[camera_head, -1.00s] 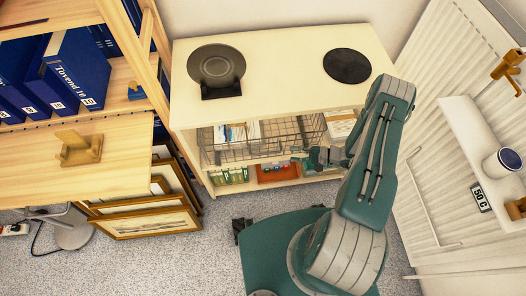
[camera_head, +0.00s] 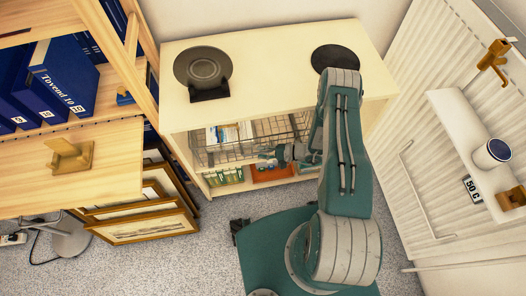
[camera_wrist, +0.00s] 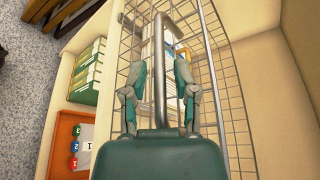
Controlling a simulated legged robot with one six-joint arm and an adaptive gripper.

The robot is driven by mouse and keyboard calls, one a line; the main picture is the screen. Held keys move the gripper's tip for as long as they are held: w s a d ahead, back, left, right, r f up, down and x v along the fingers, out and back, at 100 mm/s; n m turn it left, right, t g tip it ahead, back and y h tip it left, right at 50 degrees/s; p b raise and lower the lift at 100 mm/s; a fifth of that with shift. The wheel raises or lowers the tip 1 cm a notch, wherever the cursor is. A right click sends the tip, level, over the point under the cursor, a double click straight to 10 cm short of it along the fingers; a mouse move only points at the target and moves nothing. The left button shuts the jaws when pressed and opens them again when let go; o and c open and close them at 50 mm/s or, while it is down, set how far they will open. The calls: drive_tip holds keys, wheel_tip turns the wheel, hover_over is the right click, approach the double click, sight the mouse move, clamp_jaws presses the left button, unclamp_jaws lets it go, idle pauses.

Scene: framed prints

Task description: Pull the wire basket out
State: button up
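The wire basket (camera_head: 239,151) sits on the upper shelf of the pale cabinet, with books or papers inside. It fills much of the wrist view as a mesh with thicker metal rods (camera_wrist: 231,85). My gripper (camera_head: 266,156) is at the basket's front side in the head view. In the wrist view my gripper (camera_wrist: 159,63) has its two fingers apart, one on each side of a thick grey rod. I cannot tell whether either finger touches the rod. My forearm hides the basket's right end in the head view.
Green boxes (camera_wrist: 88,72) and an orange tray (camera_wrist: 62,140) are on the shelf below. The cabinet top (camera_head: 270,75) holds two dark round items. Framed prints (camera_head: 145,226) lean at the left; a radiator (camera_head: 435,150) stands at the right.

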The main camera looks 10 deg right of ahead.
drive_tip(key=shift+a, duration=0.2)
clamp_jaws()
drive_tip(key=shift+a, duration=0.2)
